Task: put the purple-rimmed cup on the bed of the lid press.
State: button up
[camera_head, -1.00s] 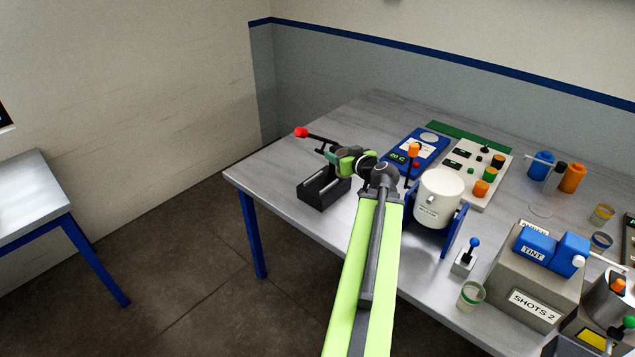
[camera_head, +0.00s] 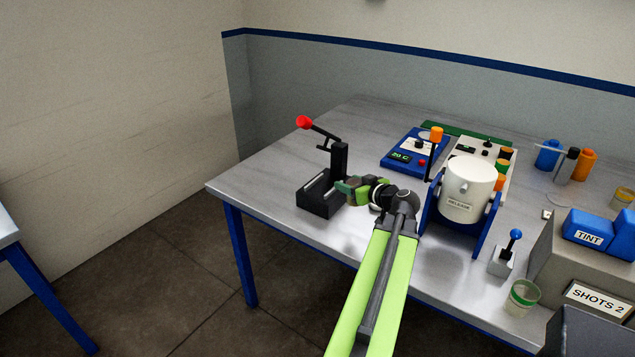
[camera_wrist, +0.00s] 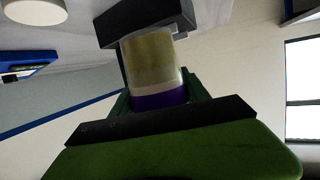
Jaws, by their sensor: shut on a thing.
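The lid press stands at the table's left side, with a black base (camera_head: 313,207), a dark upright (camera_head: 339,158) and a red-knobbed lever (camera_head: 303,122). My gripper (camera_head: 350,190) is just right of the base, beside the upright. It is shut on the purple-rimmed cup (camera_wrist: 152,65), which holds yellowish contents. The wrist view looks upside down, with the purple rim at the picture's bottom, so the cup appears upright. Its far end meets or overlaps a dark block (camera_wrist: 145,18), seemingly the press base; I cannot tell whether they touch. In the head view the cup is barely distinguishable.
A white pot (camera_head: 467,190) in a blue stand is close to the right of my arm. A blue plate (camera_head: 408,152) with a display lies behind. A small blue-knobbed lever (camera_head: 513,236) and a green-rimmed cup (camera_head: 522,297) are at right. The table's left corner is bare.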

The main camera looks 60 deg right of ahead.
jog(key=w+d, duration=0.2)
jog(key=w, duration=0.2)
jog(key=w+d, duration=0.2)
jog(key=w, duration=0.3)
jog(key=w+d, duration=0.1)
jog(key=w, duration=0.4)
jog(key=shift+w+d, duration=0.25)
jog(key=shift+d, duration=0.15)
jog(key=shift+w+d, duration=0.25)
jog(key=shift+w, duration=0.25)
notch_tip(320, 180, down, 4)
jog(key=b, duration=0.4)
jog(key=shift+s, duration=0.1)
jog(key=o, duration=1.5)
jog(key=shift+a, duration=0.1)
jog(key=shift+c, duration=0.2)
jog(key=shift+r+p, duration=0.25)
jog(key=shift+p, duration=0.05)
jog(key=p+v, duration=0.3)
jog(key=v, duration=0.9)
